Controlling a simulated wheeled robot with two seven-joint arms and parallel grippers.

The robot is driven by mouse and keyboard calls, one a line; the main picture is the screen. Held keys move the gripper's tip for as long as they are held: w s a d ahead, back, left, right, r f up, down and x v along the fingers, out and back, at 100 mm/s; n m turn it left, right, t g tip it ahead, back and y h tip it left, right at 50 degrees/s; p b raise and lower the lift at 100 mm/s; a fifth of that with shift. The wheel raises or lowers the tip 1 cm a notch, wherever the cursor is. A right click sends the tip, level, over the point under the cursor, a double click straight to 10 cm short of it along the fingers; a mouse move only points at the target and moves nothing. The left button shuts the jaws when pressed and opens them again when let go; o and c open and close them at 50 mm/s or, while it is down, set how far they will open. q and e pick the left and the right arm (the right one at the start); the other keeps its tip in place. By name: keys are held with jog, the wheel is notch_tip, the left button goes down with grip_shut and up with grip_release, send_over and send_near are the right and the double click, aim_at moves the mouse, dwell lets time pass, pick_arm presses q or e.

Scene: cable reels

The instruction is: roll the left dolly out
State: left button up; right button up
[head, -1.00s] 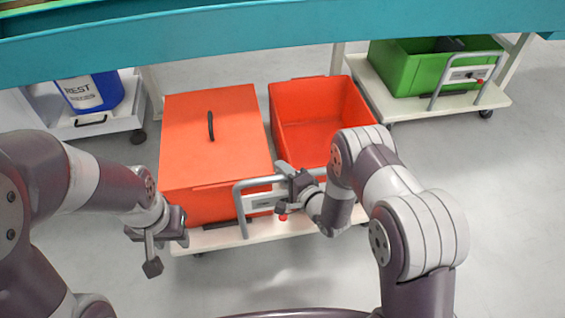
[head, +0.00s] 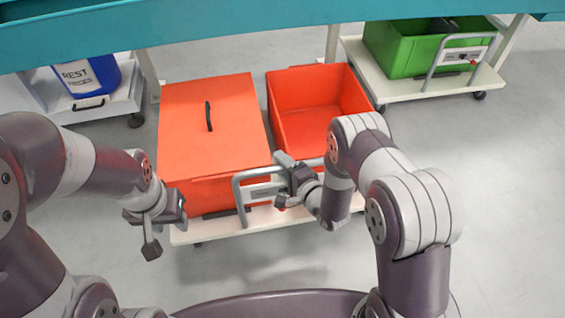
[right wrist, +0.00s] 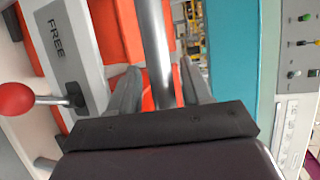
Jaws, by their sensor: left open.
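The dolly (head: 183,237) is a low white platform at the middle left, bearing a lidded orange box (head: 235,110) and an open orange box (head: 350,88). Its grey tube handle (head: 237,195) stands at the front; the tube shows in the right wrist view (right wrist: 153,45). My right gripper (head: 287,178) is on the handle, its fingers either side of the tube. My left gripper (head: 155,225) is open and empty, close to the lidded box's front left corner.
A teal bench edge (head: 250,45) spans the top. A white cart (head: 110,107) with a blue container (head: 90,77) stands at left. Another dolly (head: 400,92) with a green crate (head: 388,50) stands at right.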

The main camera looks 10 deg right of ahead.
jog(key=p+v, duration=0.4)
jog(key=v, duration=0.8)
jog(key=shift+s+d, duration=0.15)
jog(key=shift+s, duration=0.15)
